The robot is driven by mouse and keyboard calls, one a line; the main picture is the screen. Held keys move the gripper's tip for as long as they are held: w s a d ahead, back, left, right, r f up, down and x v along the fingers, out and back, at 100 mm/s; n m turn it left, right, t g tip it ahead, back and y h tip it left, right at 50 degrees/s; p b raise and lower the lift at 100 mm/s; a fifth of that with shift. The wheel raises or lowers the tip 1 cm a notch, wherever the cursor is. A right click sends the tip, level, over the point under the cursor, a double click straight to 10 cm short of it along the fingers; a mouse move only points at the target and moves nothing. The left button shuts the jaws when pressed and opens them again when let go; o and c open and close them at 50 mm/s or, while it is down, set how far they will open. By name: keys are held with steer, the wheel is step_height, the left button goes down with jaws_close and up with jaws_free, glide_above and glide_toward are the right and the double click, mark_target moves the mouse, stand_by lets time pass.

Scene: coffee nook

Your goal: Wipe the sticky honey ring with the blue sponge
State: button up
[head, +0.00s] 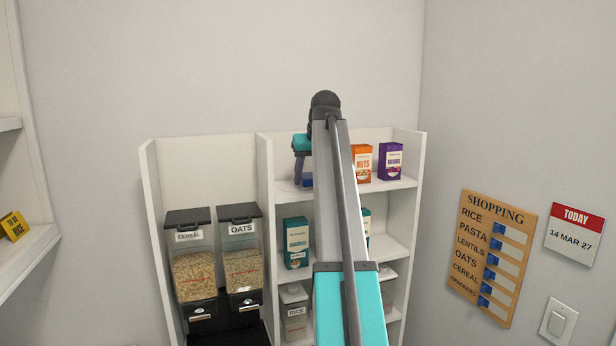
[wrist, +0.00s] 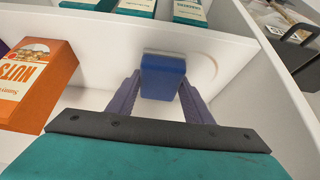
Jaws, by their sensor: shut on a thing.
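My gripper (wrist: 162,92) is shut on the blue sponge (wrist: 163,78), with one purple finger at each side of it. The sponge has a pale strip along its far edge. In the head view my gripper (head: 303,172) points down at the left end of the upper shelf, and the sponge (head: 307,182) shows low between the fingers, partly behind my arm. A faint curved line, seemingly the honey ring (wrist: 214,64), shows on the white shelf right of the sponge in the wrist view. The sponge is at or just above the shelf; I cannot tell if it touches.
An orange nuts box (head: 362,163) and a purple box (head: 391,161) stand on the same shelf, right of my arm. The shelf unit's divider (head: 266,190) is close on the left. Teal boxes (head: 296,243) stand one shelf lower. Cereal (head: 193,270) and oats (head: 242,265) dispensers stand further left.

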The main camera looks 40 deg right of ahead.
mark_target(293, 187)
steer(key=shift+s+a, duration=0.1)
steer(key=shift+s, duration=0.1)
steer(key=shift+w, duration=0.1)
steer(key=shift+w+a+f, duration=0.1)
steer(key=shift+w+a, duration=0.15)
steer(key=shift+a, duration=0.4)
steer(key=shift+w+a+r, duration=0.1)
steer(key=shift+w+a, duration=0.1)
steer(key=shift+a, duration=0.45)
steer(key=shift+w+a+f, duration=0.1)
steer(key=shift+w+a, duration=0.15)
steer(key=shift+a, duration=0.4)
steer(key=shift+a, duration=0.15)
